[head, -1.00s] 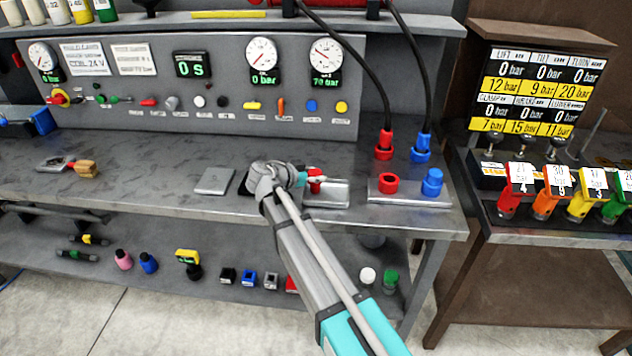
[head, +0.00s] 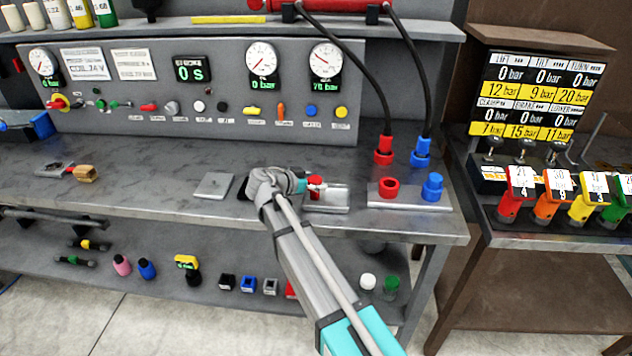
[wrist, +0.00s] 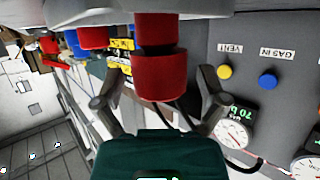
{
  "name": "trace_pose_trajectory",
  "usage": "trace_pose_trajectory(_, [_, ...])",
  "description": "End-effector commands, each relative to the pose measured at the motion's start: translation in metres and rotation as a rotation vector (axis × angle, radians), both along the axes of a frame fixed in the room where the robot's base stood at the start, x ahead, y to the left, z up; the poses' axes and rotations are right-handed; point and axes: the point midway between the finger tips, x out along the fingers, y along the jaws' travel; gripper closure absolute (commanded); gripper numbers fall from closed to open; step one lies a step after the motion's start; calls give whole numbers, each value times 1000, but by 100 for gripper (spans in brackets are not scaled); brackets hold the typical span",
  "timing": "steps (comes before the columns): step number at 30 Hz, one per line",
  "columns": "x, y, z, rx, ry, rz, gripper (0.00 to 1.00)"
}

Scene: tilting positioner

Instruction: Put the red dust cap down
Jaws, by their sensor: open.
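The red dust cap (head: 315,182) stands on a small grey metal tray (head: 328,208) near the bench's front edge, partly hidden by my gripper in the head view. In the wrist view the red cap (wrist: 159,78) is large, just beyond my gripper and between its fingers. My gripper (wrist: 160,98) is open, one finger on each side of the cap, with visible gaps. In the head view my gripper (head: 312,187) is small and partly hidden by my wrist.
To the right, a metal plate (head: 410,202) bears a red ring-shaped fitting (head: 389,188) and a blue fitting (head: 432,186). A flat grey plate (head: 213,186) lies left. The bench further left is mostly clear.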

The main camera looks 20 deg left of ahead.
Motion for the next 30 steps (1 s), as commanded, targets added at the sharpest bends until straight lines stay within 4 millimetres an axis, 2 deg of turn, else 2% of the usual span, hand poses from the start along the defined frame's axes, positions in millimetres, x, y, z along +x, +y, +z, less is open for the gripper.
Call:
trace_pose_trajectory(11, [0,0,4,0,0,0,7])
trace_pose_trajectory(14, [-5,3,7,0,0,1,7])
trace_pose_trajectory(20, [-25,15,18,0,0,2,7])
trace_pose_trajectory(30, [-69,43,39,-1,0,4,7])
